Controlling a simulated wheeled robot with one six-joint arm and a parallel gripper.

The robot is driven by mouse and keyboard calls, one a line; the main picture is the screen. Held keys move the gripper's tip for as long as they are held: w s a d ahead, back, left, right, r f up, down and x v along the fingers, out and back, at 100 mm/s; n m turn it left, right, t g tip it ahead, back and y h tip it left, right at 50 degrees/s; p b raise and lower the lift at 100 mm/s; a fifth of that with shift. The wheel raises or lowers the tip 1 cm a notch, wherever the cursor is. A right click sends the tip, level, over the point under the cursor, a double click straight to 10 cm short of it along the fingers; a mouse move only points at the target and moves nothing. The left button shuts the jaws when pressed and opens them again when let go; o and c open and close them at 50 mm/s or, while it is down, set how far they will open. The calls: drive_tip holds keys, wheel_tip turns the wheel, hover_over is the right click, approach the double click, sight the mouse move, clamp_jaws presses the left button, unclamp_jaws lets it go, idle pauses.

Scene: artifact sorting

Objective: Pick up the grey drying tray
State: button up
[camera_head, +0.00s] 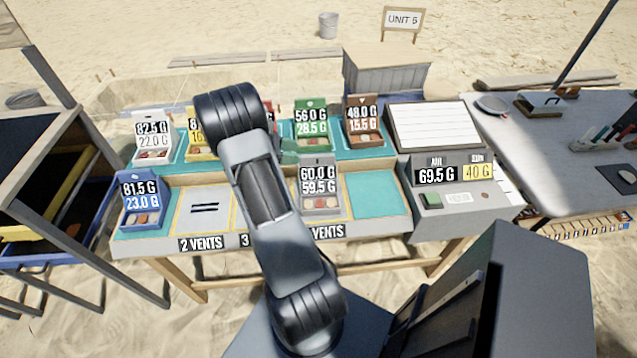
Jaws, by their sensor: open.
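The grey drying tray (320,213) stands in the front row of the sorting table, right of the middle. It has a raised grey back with a display reading 60.0 G over 59.5 G, and several small pieces lie in it. My arm rises in front of the table and passes just left of this tray. The tray itself is mostly unobstructed.
White (152,153), green (312,145) and brown (364,140) trays stand in the back row; yellow and red ones are partly hidden by my arm. A blue tray (142,220) is front left. A teal slot (374,195) right of the grey tray is empty. A scale (455,200) stands further right.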

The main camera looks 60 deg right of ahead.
sight(311, 156)
drive_tip(key=shift+f+p+x, duration=0.15)
drive_tip(key=shift+p+x, duration=0.1)
drive_tip(key=shift+x, duration=1.35)
drive_tip(key=shift+f+p+x, duration=0.1)
drive_tip(key=shift+p+x, duration=0.15)
drive_tip(key=shift+x, duration=1.4)
drive_tip(key=shift+w, duration=0.1)
drive_tip(key=shift+c, duration=0.4)
clamp_jaws()
